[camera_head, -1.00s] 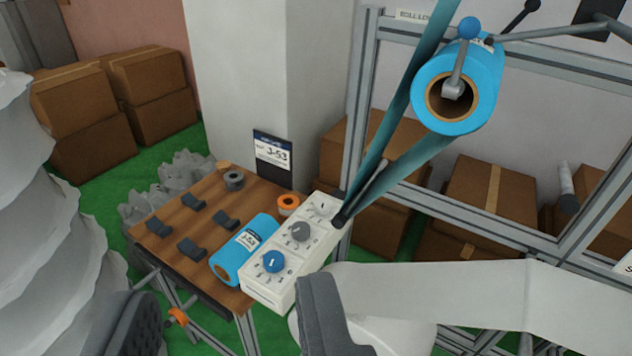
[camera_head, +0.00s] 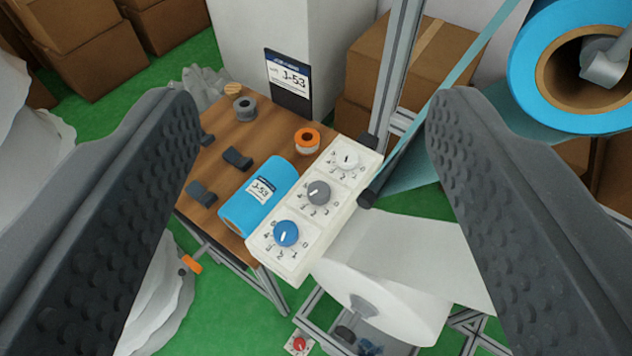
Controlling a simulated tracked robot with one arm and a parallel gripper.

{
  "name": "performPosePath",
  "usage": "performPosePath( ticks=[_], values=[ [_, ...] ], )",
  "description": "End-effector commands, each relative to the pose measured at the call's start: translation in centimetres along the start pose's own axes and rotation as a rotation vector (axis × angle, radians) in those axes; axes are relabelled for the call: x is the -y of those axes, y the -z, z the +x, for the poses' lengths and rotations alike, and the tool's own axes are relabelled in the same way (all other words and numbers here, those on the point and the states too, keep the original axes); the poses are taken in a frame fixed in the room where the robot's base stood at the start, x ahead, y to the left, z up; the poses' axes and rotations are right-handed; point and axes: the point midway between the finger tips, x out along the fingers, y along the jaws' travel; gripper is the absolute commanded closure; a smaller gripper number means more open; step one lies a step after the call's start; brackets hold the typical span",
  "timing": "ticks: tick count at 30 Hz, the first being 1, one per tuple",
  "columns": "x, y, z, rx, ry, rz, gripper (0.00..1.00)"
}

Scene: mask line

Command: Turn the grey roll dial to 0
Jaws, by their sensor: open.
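The grey roll dial (camera_head: 318,192) is the middle of three dials on a white panel box (camera_head: 272,262). Its white pointer mark faces down and slightly left; the exact number it points to is too small to tell. A white dial (camera_head: 346,160) sits above it and a blue dial (camera_head: 286,233) below it. My gripper (camera_head: 315,115) is open and empty, its two dark fingers wide apart at the left and right of the view. The panel shows between the fingers, farther off, and neither finger touches it.
A wooden table (camera_head: 212,131) left of the panel holds a blue roll (camera_head: 258,195), an orange tape roll (camera_head: 307,140), a grey roll (camera_head: 244,108) and dark blocks (camera_head: 237,158). A large blue roll (camera_head: 540,60) hangs upper right. A white roll (camera_head: 385,305) stands below right.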

Motion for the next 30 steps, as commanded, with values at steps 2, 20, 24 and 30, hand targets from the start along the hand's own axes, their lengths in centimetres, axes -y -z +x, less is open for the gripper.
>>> performPosePath(
  ticks=[2, 20, 24, 30],
  values=[
    [-0.1, 0.5, 1.3, 0.031, -0.008, 0.015, 0.41],
    [-1.6, -0.2, 16.6, 0.471, -0.157, 0.259, 0.41],
    [-1.6, -1.5, 19.6, 0.573, -0.204, 0.316, 0.41],
    [-1.6, -3.9, 23.5, 0.716, -0.272, 0.392, 0.41]
  ],
)
